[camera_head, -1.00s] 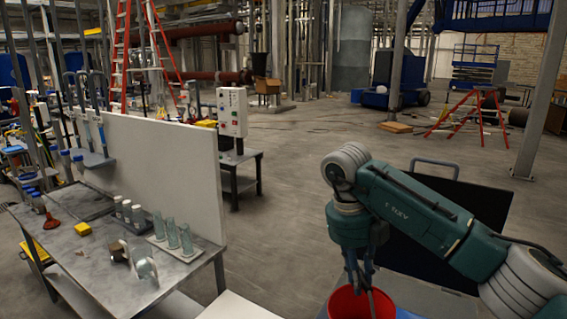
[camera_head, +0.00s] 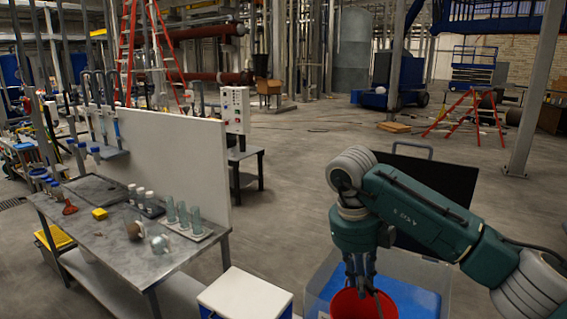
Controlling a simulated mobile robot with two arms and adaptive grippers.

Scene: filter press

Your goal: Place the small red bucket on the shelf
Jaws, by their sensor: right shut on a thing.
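The small red bucket (camera_head: 350,306) is at the bottom of the head view, partly cut off by the frame's lower edge. My right gripper (camera_head: 362,286) reaches down from above and is shut on the bucket, at its rim or handle; which one I cannot tell. A clear box with a blue inside (camera_head: 412,298) lies around and behind the bucket in the picture; whether the bucket touches it I cannot tell. A low shelf (camera_head: 110,284) runs beneath the metal table (camera_head: 95,248) at left. My left gripper is out of view.
On the table stand bottles, several glass tubes (camera_head: 183,216), a yellow block (camera_head: 99,213) and a red plunger-like tool (camera_head: 69,208). A white-lidded cooler box (camera_head: 245,295) stands between table and bucket. Open floor (camera_head: 285,190) lies beyond.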

